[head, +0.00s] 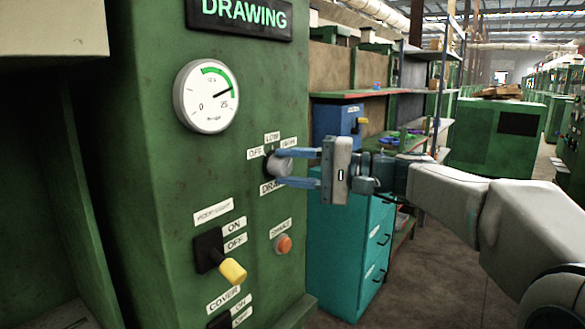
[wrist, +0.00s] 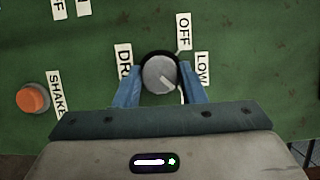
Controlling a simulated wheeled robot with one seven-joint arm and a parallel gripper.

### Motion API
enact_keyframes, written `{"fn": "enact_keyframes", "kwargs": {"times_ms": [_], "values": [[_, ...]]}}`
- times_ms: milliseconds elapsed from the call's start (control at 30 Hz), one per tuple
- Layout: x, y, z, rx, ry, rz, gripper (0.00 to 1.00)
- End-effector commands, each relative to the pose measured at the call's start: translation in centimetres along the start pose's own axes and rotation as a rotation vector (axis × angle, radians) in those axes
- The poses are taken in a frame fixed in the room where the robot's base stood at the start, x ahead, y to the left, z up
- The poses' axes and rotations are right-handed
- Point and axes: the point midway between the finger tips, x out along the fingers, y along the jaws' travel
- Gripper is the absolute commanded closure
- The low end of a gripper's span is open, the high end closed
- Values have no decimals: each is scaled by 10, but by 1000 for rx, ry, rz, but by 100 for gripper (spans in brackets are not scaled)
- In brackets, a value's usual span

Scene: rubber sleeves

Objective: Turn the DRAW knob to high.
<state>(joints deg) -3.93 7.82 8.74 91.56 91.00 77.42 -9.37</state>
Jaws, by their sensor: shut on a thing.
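The grey DRAW knob (head: 279,166) sits on the green panel, with OFF (head: 255,153), LOW (head: 272,138) and HIGH (head: 289,143) labels above it. My gripper (head: 277,168) is shut on the knob, one blue finger above it and one below. In the wrist view the knob (wrist: 158,74) lies between the fingers (wrist: 160,85). The HIGH label is hidden there.
A gauge (head: 206,96) above has its needle near the 25 end, by the green band. An orange SHAKE button (head: 283,243) and a yellow-handled ON/OFF switch (head: 230,268) are below. A teal cabinet (head: 345,250) stands close to the panel, behind my gripper.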

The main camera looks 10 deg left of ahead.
Motion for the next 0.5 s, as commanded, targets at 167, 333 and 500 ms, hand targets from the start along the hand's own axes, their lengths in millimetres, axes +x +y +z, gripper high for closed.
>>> {"fn": "enact_keyframes", "kwargs": {"times_ms": [167, 333, 500], "values": [[0, 1, 0, 13, 0, -4, 86], [0, 1, 0, 14, 0, -4, 86], [0, 1, 0, 13, 0, -4, 52]]}}
